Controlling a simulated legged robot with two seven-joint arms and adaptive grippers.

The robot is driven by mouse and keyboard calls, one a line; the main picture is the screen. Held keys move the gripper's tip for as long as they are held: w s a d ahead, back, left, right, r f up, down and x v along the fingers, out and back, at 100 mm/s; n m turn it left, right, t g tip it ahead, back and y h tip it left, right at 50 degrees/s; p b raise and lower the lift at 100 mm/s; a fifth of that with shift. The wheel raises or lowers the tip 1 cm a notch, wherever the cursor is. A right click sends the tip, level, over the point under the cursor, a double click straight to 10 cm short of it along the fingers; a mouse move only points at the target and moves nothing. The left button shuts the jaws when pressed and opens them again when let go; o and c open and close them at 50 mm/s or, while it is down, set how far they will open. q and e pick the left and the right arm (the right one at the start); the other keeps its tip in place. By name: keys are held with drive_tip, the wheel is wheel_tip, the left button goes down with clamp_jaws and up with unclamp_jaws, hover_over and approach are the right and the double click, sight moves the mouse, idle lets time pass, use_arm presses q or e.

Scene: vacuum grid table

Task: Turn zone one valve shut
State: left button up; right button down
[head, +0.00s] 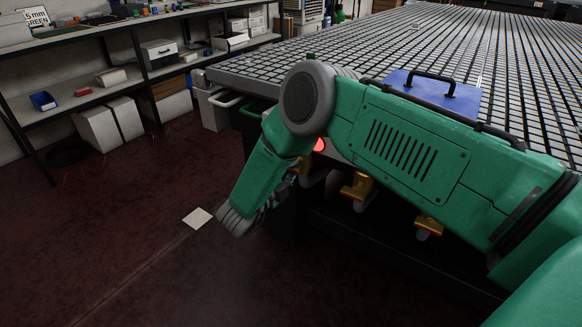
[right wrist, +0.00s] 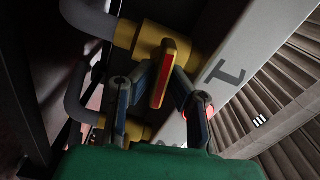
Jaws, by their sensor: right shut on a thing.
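In the right wrist view, the zone one valve (right wrist: 130,36) has a yellow body on a grey pipe, beside a grey beam marked "1" (right wrist: 225,75). Its red-and-yellow handle (right wrist: 163,72) points toward my wrist camera. My right gripper (right wrist: 160,88) is shut on that handle, one finger on each side. In the head view my green right arm hides most of the valve, and only a bit of the right gripper (head: 291,177) shows beside the forearm. I cannot tell how far the handle is turned. My left gripper is not in view.
Two more yellow valves with red handles, a nearer one (head: 429,227) and a middle one (head: 357,187), sit under the grid table (head: 265,72). Shelves (head: 75,98) stand at left; the floor (head: 110,230) between is mostly clear.

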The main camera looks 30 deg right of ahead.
drive_tip(key=shift+d+m, duration=0.1)
drive_tip(key=shift+m, duration=0.9)
drive_tip(key=c, duration=1.6)
unclamp_jaws()
drive_tip(key=shift+f, duration=0.1)
drive_tip(key=shift+w+d+f, duration=0.1)
drive_tip(key=shift+a, duration=0.35)
drive_tip(key=v, duration=1.1)
drive_tip(key=shift+a, duration=0.2)
